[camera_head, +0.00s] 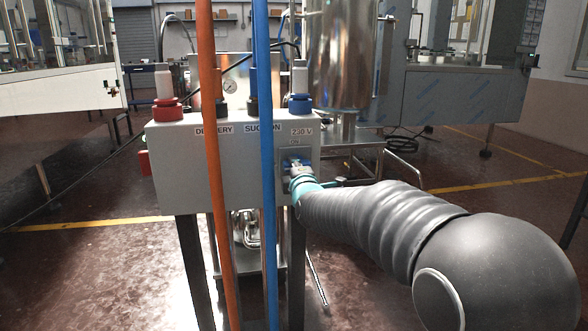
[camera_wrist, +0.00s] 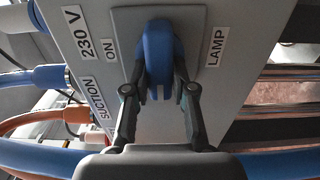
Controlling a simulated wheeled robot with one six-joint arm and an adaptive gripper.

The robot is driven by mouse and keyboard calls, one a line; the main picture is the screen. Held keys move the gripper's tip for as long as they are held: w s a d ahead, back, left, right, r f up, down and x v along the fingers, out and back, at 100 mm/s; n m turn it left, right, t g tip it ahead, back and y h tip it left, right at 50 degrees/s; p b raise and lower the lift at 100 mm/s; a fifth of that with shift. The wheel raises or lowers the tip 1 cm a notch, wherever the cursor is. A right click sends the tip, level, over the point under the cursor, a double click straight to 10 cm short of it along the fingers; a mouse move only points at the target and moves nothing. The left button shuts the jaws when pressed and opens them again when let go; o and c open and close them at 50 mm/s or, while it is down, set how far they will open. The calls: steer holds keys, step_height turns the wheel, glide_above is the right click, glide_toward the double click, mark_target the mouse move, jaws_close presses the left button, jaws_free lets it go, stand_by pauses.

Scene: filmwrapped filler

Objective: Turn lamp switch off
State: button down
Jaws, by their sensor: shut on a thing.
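The lamp switch is a blue knob (camera_wrist: 160,55) on a pale plate on the side of a grey box, between the labels ON and LAMP in the wrist view. My gripper (camera_wrist: 160,88) has its two black fingers closed on either side of the knob. In the head view the knob (camera_head: 294,163) is small and partly hidden by my gripper (camera_head: 300,178), which reaches it from the lower right. The knob's far end is turned toward the top of the wrist picture. Which label it points to is unclear.
The grey box (camera_head: 185,165) stands on dark legs. An orange hose (camera_head: 208,100) and a blue hose (camera_head: 263,100) run in front of it. A shiny steel tank (camera_head: 340,55) stands behind. Open floor (camera_head: 110,270) lies to the left.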

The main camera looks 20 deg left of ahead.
steer(key=c, duration=1)
jaws_free()
steer(key=shift+a, duration=0.1)
steer(key=shift+o, duration=0.2)
steer(key=shift+s, duration=0.1)
steer(key=v, duration=1.2)
steer(key=shift+f, duration=0.1)
